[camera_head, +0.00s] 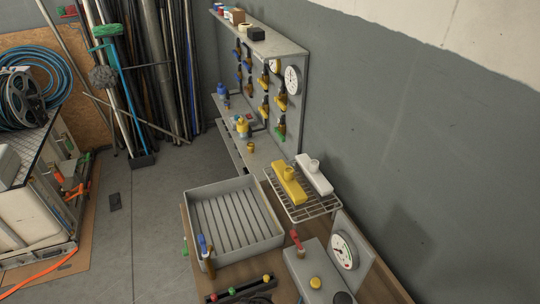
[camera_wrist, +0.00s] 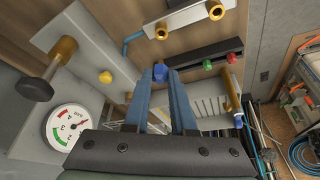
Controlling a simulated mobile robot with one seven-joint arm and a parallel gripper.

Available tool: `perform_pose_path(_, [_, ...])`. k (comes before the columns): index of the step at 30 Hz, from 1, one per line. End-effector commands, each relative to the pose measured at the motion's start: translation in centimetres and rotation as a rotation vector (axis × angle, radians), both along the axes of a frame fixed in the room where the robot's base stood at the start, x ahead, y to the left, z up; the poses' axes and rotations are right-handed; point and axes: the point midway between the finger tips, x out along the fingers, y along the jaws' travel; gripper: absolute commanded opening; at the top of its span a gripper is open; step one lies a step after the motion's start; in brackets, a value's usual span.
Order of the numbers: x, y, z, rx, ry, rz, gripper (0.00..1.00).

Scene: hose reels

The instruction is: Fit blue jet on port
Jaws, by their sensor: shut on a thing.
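In the wrist view, my gripper (camera_wrist: 165,80) has its two blue fingers closed around a small blue jet (camera_wrist: 160,71) at their tips. The jet is in front of the left end of a black strip (camera_wrist: 190,55); I cannot tell whether they touch. A green jet (camera_wrist: 207,65) and a red jet (camera_wrist: 231,58) sit along that strip. Two brass ports, a left one (camera_wrist: 161,31) and a right one (camera_wrist: 215,10), are on a metal bar above, apart from the blue jet. I cannot tell which port is meant. My gripper is not visible in the head view.
A gauge (camera_wrist: 67,127) and a yellow knob (camera_wrist: 105,77) are to the left. A brass lance (camera_wrist: 233,95) with a blue end stands at right. In the head view, a ribbed grey tray (camera_head: 235,187) and a wire rack (camera_head: 322,207) occupy the bench.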

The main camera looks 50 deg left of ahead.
Motion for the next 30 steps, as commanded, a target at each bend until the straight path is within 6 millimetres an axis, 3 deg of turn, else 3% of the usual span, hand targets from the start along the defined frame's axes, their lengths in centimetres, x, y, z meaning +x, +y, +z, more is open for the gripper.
perform_pose_path(15, [0.0,-0.1,-4.9,0.000,0.000,-0.001,0.00])
perform_pose_path(30, [0.0,-0.1,-5.2,0.000,0.000,-0.001,0.00])
